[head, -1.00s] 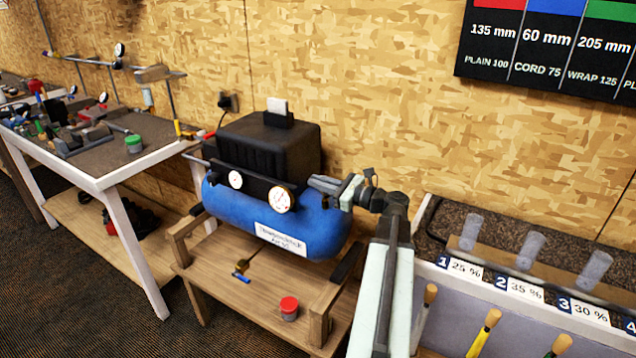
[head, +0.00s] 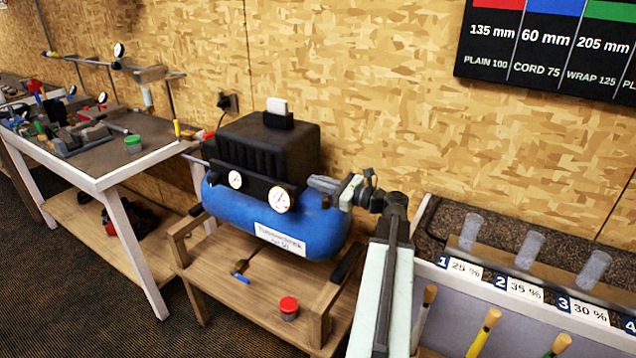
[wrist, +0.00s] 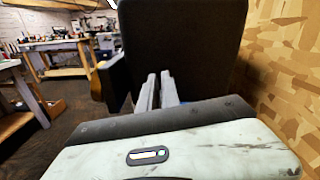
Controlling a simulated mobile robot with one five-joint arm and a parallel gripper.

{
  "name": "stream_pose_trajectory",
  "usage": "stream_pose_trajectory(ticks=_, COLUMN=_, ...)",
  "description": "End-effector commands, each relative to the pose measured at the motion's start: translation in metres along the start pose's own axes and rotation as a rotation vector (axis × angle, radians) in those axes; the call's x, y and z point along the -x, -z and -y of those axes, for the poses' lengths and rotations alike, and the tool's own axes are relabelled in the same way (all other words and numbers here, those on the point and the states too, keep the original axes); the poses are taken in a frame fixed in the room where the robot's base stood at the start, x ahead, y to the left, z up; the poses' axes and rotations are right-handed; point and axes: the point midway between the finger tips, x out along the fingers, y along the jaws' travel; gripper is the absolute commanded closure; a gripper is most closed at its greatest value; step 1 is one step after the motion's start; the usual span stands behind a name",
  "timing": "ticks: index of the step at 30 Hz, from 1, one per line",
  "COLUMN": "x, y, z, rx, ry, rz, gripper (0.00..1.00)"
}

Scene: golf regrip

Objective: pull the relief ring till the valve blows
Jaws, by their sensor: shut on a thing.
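A blue compressor tank (head: 270,222) with a black motor housing (head: 262,145) and two white dials stands on a wooden stand. My gripper (head: 318,183) is at the tank's upper right end, beside the right dial (head: 281,200). In the wrist view my gripper's two fingers (wrist: 156,92) are close together in front of the dark housing (wrist: 185,45). The relief ring and valve cannot be made out; what sits between the fingertips is too small or hidden to see.
A red-lidded jar (head: 289,308) and a small blue-handled brush (head: 240,271) lie on the stand's lower board. A rack with numbered tubes (head: 525,250) is to the right. A cluttered workbench (head: 85,150) is at the left, with carpet in front.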

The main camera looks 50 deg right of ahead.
Motion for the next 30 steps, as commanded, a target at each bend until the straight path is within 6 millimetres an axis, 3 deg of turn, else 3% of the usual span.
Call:
stream_pose_trajectory(ticks=16, x=0.0, y=0.0, z=0.002, rx=0.001, ry=0.005, rz=-0.001, gripper=1.0)
stream_pose_trajectory(ticks=22, x=0.0, y=-0.016, z=0.005, rx=0.001, ry=0.005, rz=-0.001, gripper=1.0)
stream_pose_trajectory(ticks=29, x=0.0, y=-0.013, z=0.004, rx=0.001, ry=0.005, rz=0.0, gripper=1.0)
stream_pose_trajectory(ticks=30, x=0.0, y=-0.013, z=0.004, rx=0.001, ry=0.005, rz=0.0, gripper=0.85)
